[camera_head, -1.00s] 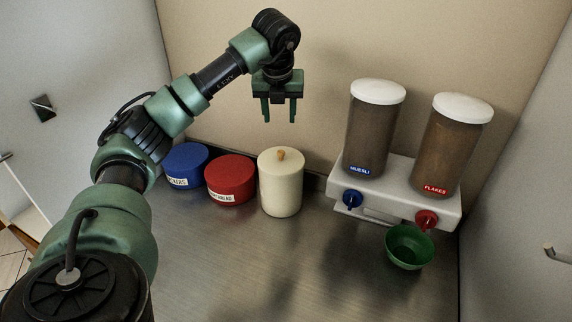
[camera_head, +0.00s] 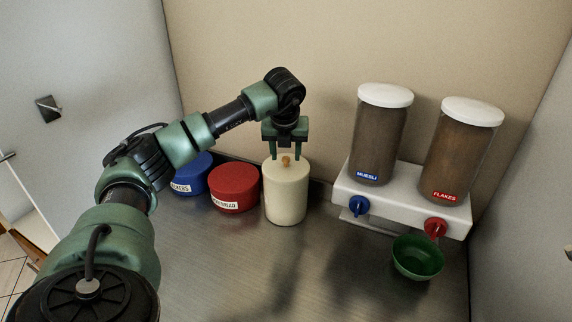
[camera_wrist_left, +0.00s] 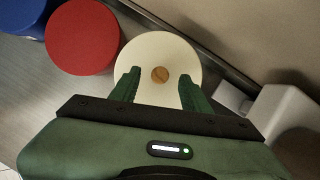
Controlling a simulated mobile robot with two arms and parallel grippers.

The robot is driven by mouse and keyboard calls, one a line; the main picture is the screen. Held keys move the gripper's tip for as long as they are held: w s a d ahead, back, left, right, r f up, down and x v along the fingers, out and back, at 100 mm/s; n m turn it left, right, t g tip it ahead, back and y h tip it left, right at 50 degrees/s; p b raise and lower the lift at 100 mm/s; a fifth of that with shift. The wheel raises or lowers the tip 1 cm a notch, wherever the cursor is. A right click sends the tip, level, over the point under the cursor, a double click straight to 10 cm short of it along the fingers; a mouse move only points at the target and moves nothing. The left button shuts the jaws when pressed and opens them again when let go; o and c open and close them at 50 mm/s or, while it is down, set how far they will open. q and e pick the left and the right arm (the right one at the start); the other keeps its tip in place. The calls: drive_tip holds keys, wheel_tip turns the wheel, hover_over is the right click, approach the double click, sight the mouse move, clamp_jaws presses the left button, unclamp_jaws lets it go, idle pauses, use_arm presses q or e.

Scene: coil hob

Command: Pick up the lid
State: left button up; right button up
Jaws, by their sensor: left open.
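The cream canister (camera_head: 285,202) stands upright on the metal counter near the back wall. Its cream lid (camera_head: 272,167) has a small wooden knob (camera_head: 285,160) on top. In the left wrist view the round lid (camera_wrist_left: 150,48) and knob (camera_wrist_left: 160,74) lie between my fingers. My left gripper (camera_head: 287,158) is open and points down over the lid, one finger on either side of the knob, not closed on it. It also shows in the left wrist view (camera_wrist_left: 159,86). I cannot tell whether the fingertips touch the lid. My right gripper is not in view.
A red tin (camera_head: 234,190) and a blue tin (camera_head: 193,174) stand left of the canister. At the right is a white dispenser stand (camera_head: 400,199) with muesli (camera_head: 381,135) and flakes (camera_head: 461,150) containers and a green bowl (camera_head: 418,258) below. The front counter is clear.

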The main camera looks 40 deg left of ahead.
use_arm(q)
drive_tip(key=shift+x, duration=0.9)
clamp_jaws()
drive_tip(key=shift+r, duration=0.1)
